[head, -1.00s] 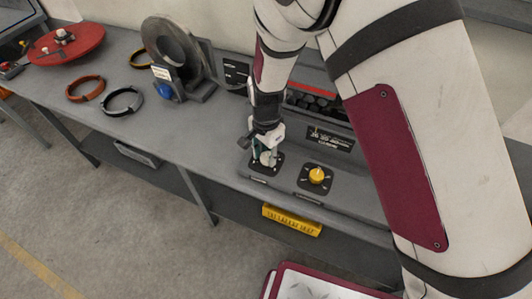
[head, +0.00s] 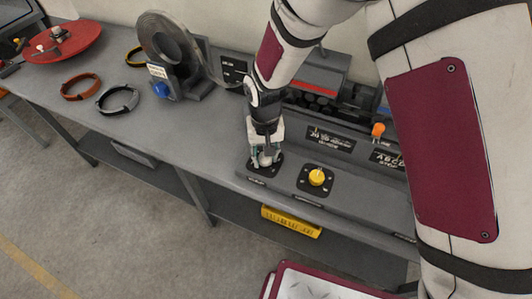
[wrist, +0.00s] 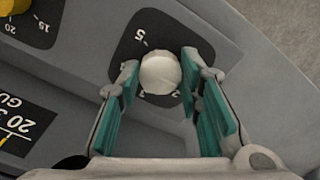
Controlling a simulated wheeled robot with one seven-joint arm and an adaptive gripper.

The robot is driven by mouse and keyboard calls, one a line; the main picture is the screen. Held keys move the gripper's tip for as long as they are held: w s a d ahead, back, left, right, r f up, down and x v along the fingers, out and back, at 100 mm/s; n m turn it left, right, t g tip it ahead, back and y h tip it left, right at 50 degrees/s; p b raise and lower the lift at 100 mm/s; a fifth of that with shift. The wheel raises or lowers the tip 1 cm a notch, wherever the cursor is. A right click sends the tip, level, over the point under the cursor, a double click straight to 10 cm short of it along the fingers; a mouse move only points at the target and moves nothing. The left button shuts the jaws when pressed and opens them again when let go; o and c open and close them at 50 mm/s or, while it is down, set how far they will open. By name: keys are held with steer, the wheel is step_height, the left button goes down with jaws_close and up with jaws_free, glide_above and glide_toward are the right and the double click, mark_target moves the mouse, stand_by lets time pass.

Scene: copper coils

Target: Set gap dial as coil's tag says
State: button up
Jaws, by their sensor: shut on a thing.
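A white round dial knob (wrist: 160,73) sits on a dark plate with marks; a 5 is readable and other marks are partly covered. My gripper (wrist: 159,82) has its teal-padded fingers on both sides of this knob and is shut on it. In the head view my gripper (head: 264,160) is over the left dial's dark plate, and the knob is mostly hidden. A yellow dial (head: 316,177) is to its right. A large grey coil (head: 168,44) stands on a holder with a white tag (head: 157,71); its writing is too small to read.
An orange ring (head: 80,87), a dark grey ring (head: 118,99) and a red turntable (head: 62,42) are on the bench to the left. A small orange-topped lever (head: 378,130) and label plates are behind the dials.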

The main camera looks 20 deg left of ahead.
steer(key=n+b, duration=0.1)
steer(key=n, duration=0.4)
steer(key=shift+b, duration=0.3)
stand_by(0.4)
steer(key=o, duration=1.2)
steer(key=shift+c, duration=0.2)
step_height(320, 180, up, 12)
